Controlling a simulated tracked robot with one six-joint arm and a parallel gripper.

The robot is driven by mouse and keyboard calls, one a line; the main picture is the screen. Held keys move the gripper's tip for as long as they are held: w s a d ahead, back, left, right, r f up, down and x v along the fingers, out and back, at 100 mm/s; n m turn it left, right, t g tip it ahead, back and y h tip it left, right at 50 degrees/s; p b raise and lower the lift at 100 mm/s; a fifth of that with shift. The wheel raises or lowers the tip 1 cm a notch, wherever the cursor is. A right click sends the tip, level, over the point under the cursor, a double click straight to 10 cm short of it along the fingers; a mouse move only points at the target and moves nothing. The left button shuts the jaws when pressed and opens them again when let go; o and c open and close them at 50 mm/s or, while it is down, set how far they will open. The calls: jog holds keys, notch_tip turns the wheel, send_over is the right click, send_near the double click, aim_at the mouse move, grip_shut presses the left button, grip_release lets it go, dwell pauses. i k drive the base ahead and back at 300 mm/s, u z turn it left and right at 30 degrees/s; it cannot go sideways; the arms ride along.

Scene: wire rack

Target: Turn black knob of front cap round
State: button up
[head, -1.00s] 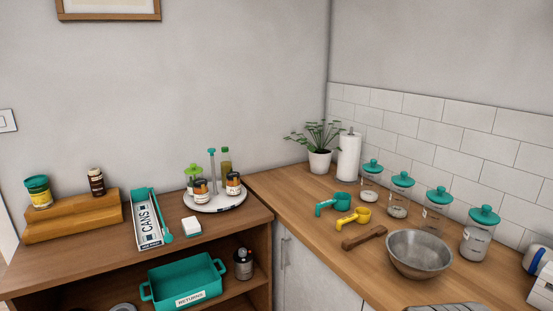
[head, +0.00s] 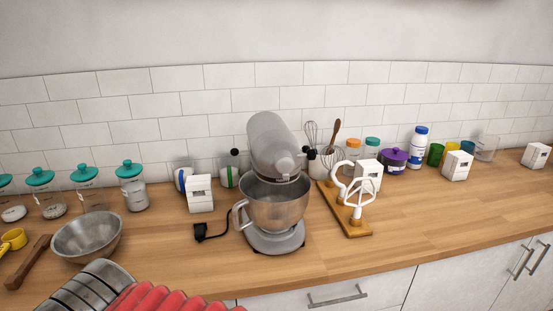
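A grey stand mixer (head: 277,148) stands on the wooden counter, its head tilted up above a steel bowl (head: 276,207). A round light-grey cap (head: 284,165) is on the end of the head facing me. A small black knob (head: 311,153) shows just right of the head, and another black knob (head: 235,152) shows to its left. I cannot tell whether either belongs to the cap. A ridged red and grey metal part at the lower left seems to be my arm; my gripper's fingers are not in view.
A wooden stand (head: 351,225) with white beaters is right of the mixer. A black plug (head: 200,231) lies left of it, near a white box (head: 200,194). A metal pan (head: 87,238) and teal-lidded jars stand at left. The counter's front right is clear.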

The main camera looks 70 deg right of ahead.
aim_at(310, 154)
jog(key=z, duration=0.35)
jog(key=k, duration=0.45)
jog(key=z, duration=0.95)
jog(key=k, duration=0.9)
jog(key=z, duration=0.2)
jog(key=i, duration=1.2)
jog(key=z, duration=0.45)
